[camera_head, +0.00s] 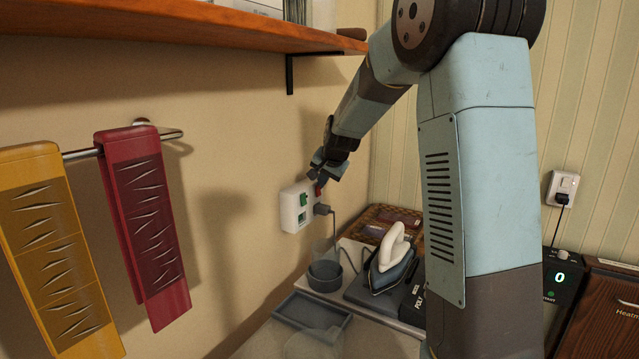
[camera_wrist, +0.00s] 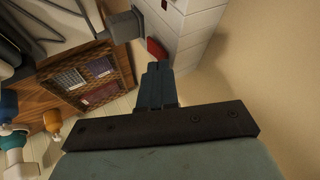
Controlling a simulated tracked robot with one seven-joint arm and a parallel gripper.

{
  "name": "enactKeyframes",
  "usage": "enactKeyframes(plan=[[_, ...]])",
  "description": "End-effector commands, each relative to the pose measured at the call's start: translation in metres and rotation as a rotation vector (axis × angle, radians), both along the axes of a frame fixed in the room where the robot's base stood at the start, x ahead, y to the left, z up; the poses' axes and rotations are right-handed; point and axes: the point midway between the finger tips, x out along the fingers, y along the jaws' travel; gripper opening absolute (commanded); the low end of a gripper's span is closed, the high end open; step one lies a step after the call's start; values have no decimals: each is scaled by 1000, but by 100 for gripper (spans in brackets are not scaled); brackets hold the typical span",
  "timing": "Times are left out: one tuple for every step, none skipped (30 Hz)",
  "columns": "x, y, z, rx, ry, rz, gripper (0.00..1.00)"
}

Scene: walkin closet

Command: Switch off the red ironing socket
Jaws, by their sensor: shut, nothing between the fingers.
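The white socket block (camera_head: 293,212) is mounted on the left wall, with green parts on its face and a red switch (camera_head: 318,191) at its upper right. A dark plug (camera_head: 322,209) with a cord sits in it below the red switch. In the wrist view the red switch (camera_wrist: 157,49) stands out from the white block (camera_wrist: 195,30), beside the grey plug (camera_wrist: 127,26). My gripper (camera_head: 316,170) is shut and empty, just above the red switch. In the wrist view its fingertips (camera_wrist: 159,68) are right by the switch; I cannot tell if they touch.
An iron (camera_head: 393,262) stands on the counter below, near a dark cup (camera_head: 325,275) and a tray (camera_head: 312,318). A wicker basket (camera_head: 385,222) is behind. A shelf (camera_head: 150,22) overhangs the wall. Yellow (camera_head: 55,250) and red (camera_head: 145,220) hangings are on a rail at left.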

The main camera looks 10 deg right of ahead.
Motion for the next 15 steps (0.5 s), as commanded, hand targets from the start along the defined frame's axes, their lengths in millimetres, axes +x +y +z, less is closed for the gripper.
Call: enactKeyframes(plan=[[0, 0, 0, 0, 0, 0, 0], [0, 0, 0, -1, 1, 0, 0], [0, 0, 0, -1, 1, 0, 0], [0, -1, 0, -1, 1, 0, 0], [-1, -1, 0, -1, 1, 0, 0], [-2, -2, 0, -1, 0, 1, 0], [-3, -3, 0, 0, 1, 1, 0], [-4, -4, 1, 0, 1, 1, 0], [-6, -7, 1, 0, 0, 0, 0], [-8, -10, 2, 1, 0, 1, 0], [-10, -12, 2, 0, 0, 2, 0], [-14, -16, 2, 0, 1, 3, 0], [-16, -19, 3, 1, 0, 3, 0], [-19, -22, 4, 1, -1, 5, 0], [-23, -21, 11, -1, -4, 9, 0]])
